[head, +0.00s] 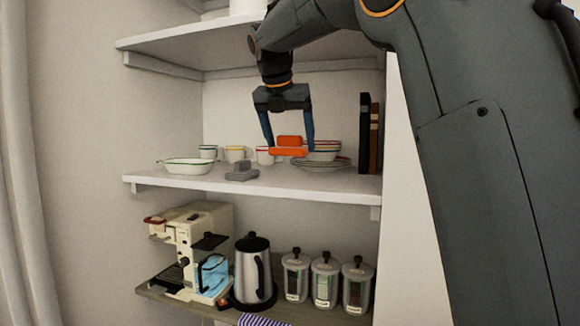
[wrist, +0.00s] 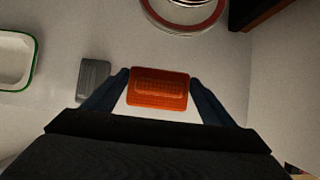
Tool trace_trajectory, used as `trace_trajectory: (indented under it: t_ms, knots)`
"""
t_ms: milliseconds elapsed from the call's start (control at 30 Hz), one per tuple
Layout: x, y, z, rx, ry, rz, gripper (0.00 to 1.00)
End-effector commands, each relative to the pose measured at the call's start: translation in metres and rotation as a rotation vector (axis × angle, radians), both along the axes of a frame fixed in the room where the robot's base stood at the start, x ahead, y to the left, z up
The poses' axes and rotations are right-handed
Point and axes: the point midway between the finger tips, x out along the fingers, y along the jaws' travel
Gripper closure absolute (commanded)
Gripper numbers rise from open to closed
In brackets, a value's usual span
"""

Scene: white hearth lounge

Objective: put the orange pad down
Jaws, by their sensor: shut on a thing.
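The orange pad (head: 288,148) is a small block with a raised ridge on top. My gripper (head: 288,146) is shut on it, one dark blue finger at each side. In the head view the pad appears over the middle shelf (head: 225,186), in front of the bowls. The wrist view shows the pad (wrist: 158,88) from above between the fingertips, over the pale shelf surface. I cannot tell whether its underside touches the shelf. A grey pad of similar shape (head: 242,171) lies on the shelf to its left; it also shows in the wrist view (wrist: 93,80).
A white dish (head: 187,167) stands at the shelf's left end. Several cups stand behind, with stacked bowls (head: 323,156) and dark books (head: 365,130) to the right. The upper shelf (head: 215,40) is close above. Below stand a coffee machine, kettle (head: 253,270) and jars.

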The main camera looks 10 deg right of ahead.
Motion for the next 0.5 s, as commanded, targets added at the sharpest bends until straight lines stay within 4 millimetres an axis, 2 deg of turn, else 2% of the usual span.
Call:
trace_trajectory:
  t_ms: [33,100,267,500]
  knots:
    - [0.0,0.002,-0.013,0.0,0.008,0.002,0.48]
    - [0.001,0.003,-0.022,0.0,0.007,0.003,0.48]
    - [0.001,0.003,-0.033,0.0,0.005,0.002,0.48]
    - [0.001,0.002,-0.063,-0.001,0.005,0.002,0.48]
